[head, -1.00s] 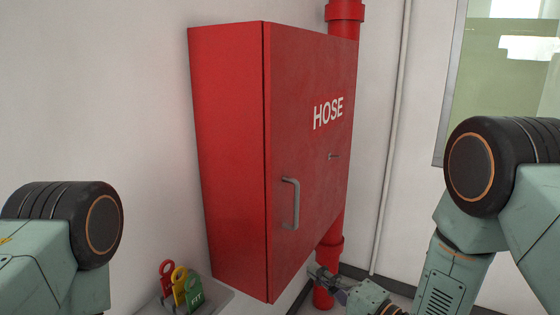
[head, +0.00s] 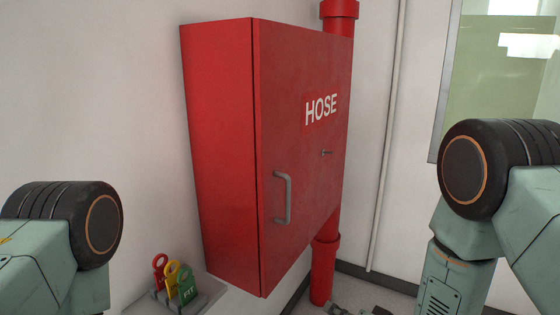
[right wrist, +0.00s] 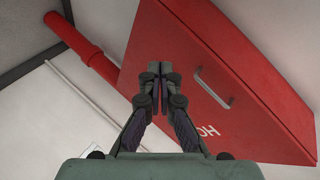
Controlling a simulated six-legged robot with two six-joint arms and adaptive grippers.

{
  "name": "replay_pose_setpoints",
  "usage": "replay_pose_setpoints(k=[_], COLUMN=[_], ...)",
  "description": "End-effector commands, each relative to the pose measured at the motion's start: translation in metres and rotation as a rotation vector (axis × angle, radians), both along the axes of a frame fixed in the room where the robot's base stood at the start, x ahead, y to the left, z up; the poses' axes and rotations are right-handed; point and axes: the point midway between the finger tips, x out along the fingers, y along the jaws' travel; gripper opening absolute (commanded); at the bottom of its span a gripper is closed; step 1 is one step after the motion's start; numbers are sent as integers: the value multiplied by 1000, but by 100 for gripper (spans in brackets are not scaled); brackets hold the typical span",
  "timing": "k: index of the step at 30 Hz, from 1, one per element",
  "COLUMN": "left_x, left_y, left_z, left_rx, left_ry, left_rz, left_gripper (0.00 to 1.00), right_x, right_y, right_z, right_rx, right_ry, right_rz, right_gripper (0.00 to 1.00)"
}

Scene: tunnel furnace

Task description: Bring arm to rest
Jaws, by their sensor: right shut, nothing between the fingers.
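My right gripper (right wrist: 153,75) is shut and empty in the right wrist view, its two fingertips together. In the head view only a small part of my right gripper (head: 342,309) shows at the bottom edge, below the red hose cabinet and right of it. My right arm (head: 462,245) hangs down at the right side of the head view. My left arm (head: 50,250) comes in at the lower left; its gripper is out of view.
The red hose cabinet (head: 300,185) is closed, with a grey handle (head: 283,198). A red pipe (head: 323,265) runs behind it. Red, yellow and green tags (head: 174,281) stand on a small shelf (head: 207,287) at lower left. A window (head: 490,90) is at right.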

Motion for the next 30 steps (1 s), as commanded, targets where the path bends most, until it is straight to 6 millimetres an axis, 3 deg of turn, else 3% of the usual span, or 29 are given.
replay_pose_setpoints(k=[1, 3, 8, 12, 18, 22, 27, 30], left_x=[0, 0, 0, -1, -1, -1, -1, -1], left_y=[0, 0, 0, 0, 0, 0, 0, 0], left_z=[-13, -26, -59, -88, -130, -156, -186, -197], left_rx=[0, 0, 0, 0, 0, 0, 0, 0], left_ry=[0, 0, 1, 1, 1, 0, 0, 1], left_rz=[0, 0, 0, 0, 0, 0, 0, 0], left_gripper=[27, 27, 27, 27, 27, 27, 27, 27], right_x=[-16, -39, -104, -169, -253, -299, -334, -341], right_y=[-10, -25, -57, -80, -100, -108, -112, -111], right_z=[-33, -73, -154, -213, -274, -303, -335, -348], right_rx=[-98, -247, -512, -672, -780, -795, -786, -782], right_ry=[44, 106, 279, 447, 664, 788, 877, 891], right_rz=[-1, 11, 83, 174, 285, 316, 317, 322], right_gripper=[0, 0, 0, 0, 0, 0, 0, 0])
